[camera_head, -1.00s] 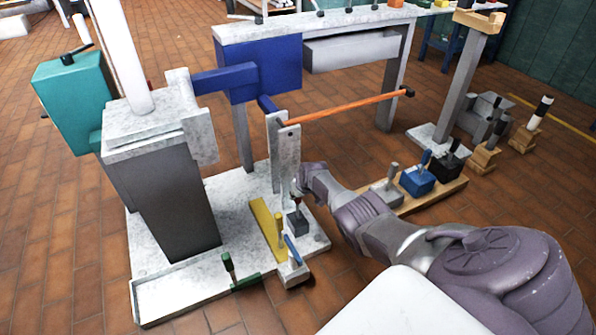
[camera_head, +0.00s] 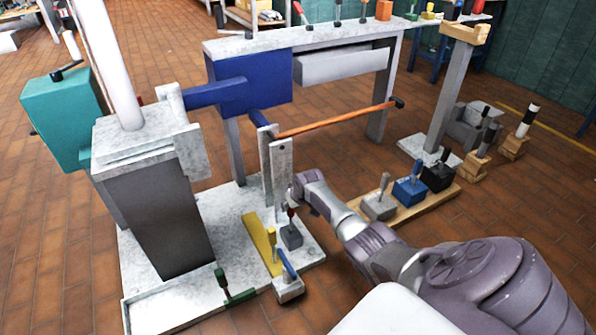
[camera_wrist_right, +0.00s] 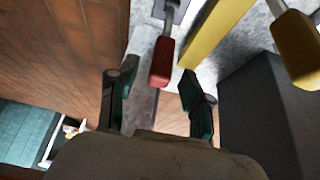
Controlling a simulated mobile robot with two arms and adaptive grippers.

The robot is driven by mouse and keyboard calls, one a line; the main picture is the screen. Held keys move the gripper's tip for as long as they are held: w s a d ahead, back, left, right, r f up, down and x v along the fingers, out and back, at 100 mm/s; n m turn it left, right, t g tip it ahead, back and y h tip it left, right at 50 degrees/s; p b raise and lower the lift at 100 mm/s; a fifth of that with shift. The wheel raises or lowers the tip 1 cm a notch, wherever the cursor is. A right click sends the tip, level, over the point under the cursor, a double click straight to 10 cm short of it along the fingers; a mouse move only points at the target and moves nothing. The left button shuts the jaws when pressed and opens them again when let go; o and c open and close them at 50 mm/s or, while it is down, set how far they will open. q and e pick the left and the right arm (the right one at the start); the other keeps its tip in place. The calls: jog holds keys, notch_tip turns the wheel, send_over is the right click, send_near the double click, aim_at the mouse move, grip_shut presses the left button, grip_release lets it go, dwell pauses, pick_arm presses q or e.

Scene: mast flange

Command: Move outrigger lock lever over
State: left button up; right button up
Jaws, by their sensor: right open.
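A lever with a red handle on a dark grey block (camera_head: 291,236) stands on the pale base plate in the head view. I cannot tell from a label whether it is the outrigger lock lever. My right gripper (camera_head: 293,197) is at the top of this handle, and its fingers are small and partly hidden there. In the right wrist view the red handle (camera_wrist_right: 162,62) points in between the two open fingers of my right gripper (camera_wrist_right: 155,85). Whether a finger touches it I cannot tell. My left gripper is not in view.
A yellow bar (camera_head: 256,240), a blue-handled lever (camera_head: 288,266) and a green-handled lever (camera_head: 224,285) are close by. Upright grey plates (camera_head: 282,170) and an orange rod (camera_head: 340,119) stand behind. A wooden board (camera_head: 400,205) carries several levers at right.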

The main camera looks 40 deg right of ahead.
jog(key=v, duration=0.9)
dwell(0.3)
